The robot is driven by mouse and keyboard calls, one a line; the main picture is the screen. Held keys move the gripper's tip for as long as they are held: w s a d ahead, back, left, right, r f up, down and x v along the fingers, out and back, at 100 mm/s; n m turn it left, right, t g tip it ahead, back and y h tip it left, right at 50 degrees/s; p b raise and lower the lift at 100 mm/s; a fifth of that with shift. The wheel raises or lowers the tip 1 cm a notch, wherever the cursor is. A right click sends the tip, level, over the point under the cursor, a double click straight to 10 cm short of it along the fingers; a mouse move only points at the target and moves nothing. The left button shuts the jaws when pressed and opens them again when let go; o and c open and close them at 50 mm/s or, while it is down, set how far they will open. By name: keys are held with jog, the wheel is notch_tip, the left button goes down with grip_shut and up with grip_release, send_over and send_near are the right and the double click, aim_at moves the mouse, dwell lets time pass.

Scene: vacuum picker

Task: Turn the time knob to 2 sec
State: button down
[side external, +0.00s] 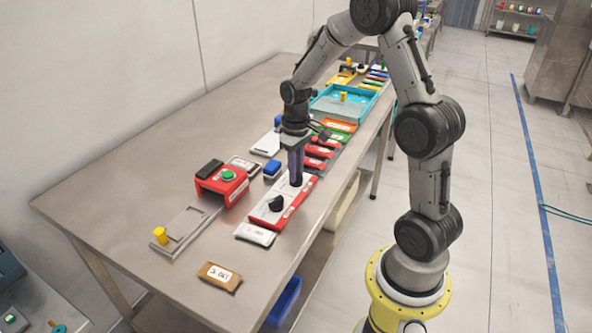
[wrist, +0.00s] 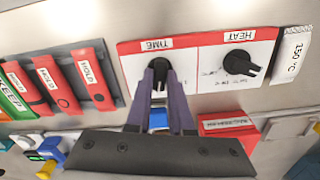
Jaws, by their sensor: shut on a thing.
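The control panel (wrist: 208,72) is white with a red edge and carries two black knobs. It lies near the table's front edge in the side external view (side external: 267,216). In the wrist view it appears upside down. The time knob (wrist: 159,76) is under the TIME label, and my gripper (wrist: 159,70) is shut on it, with a purple finger on either side. In the side external view my gripper (side external: 296,180) points straight down onto the panel. The fingers hide most of the time scale, so the knob's setting cannot be read.
The black heat knob (wrist: 240,64) stands beside the time knob. A white 250 °C packet (wrist: 292,57) lies past the panel's end. Red HOLD packets (wrist: 94,77) lie on the other side. A red box with a green button (side external: 222,182) stands behind the panel.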

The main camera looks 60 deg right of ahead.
jog(key=shift+n, duration=1.1)
jog(key=shift+r, duration=0.1)
jog(key=c, duration=0.8)
grip_release()
notch_tip(320, 180, up, 14)
